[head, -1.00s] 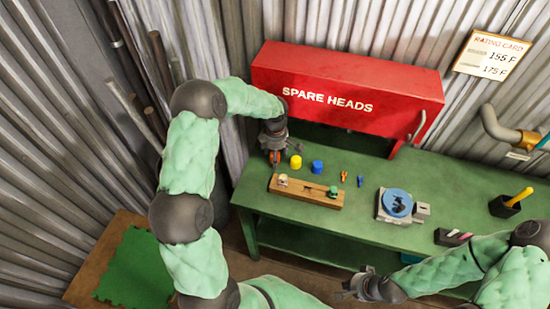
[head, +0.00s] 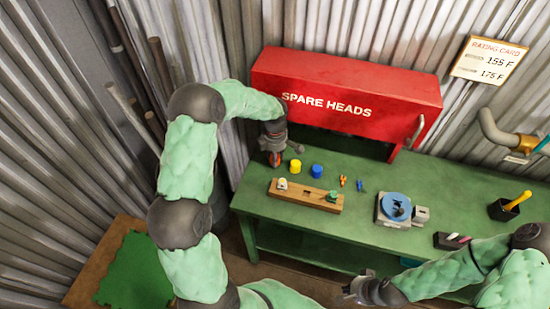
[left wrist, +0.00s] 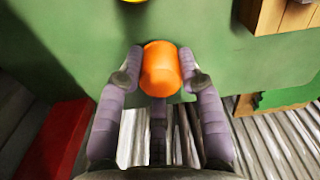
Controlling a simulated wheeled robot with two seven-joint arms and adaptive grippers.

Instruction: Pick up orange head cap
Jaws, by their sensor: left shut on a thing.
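The orange head cap (left wrist: 161,68) sits between the two fingers of my left gripper (left wrist: 161,72) in the left wrist view, with a finger against each side. In the head view the left gripper (head: 276,157) is at the left end of the green bench, and a bit of the orange cap (head: 275,160) shows below the wrist. I cannot tell whether the cap touches the bench top. My right gripper (head: 352,289) is in front of the bench at the bottom of the head view; it is small there and its finger opening is unclear.
A yellow cap (head: 295,166) and a blue cap (head: 316,170) stand right of the left gripper. A wooden block (head: 305,195) lies in front of them. The red SPARE HEADS cabinet (head: 345,95) is behind. A grey device with a blue disc (head: 395,207) stands further right.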

